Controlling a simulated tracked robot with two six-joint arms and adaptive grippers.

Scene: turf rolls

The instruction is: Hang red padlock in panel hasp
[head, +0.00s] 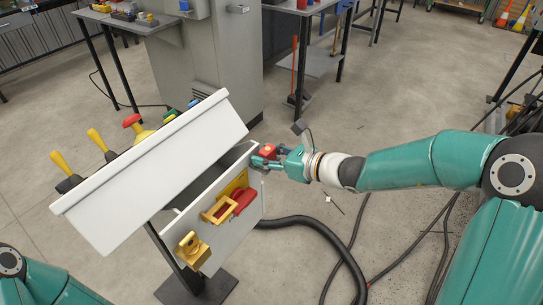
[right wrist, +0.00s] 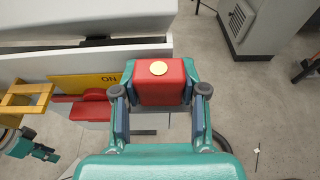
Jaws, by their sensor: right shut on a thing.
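My right gripper (head: 268,157) is shut on the red padlock (head: 269,149), beside the right edge of the panel box. In the right wrist view the padlock (right wrist: 158,82) sits between both fingers, with a round brass spot on its face. Its shackle is hidden. The panel face (head: 222,235) carries a red handle (head: 243,202), a yellow bracket (head: 212,212) and a yellow block (head: 190,246). I cannot tell which yellow part is the hasp. The padlock is apart from both. A teal part with dark tips (right wrist: 38,150) in the wrist view looks like my left gripper; its jaws are unclear.
The white sloped cover (head: 150,170) overhangs the panel, with yellow levers (head: 98,140) and a red knob (head: 131,121) behind it. A grey cabinet (head: 220,60) stands behind. A black hose (head: 320,230) lies on the floor below my right arm. The air right of the panel is open.

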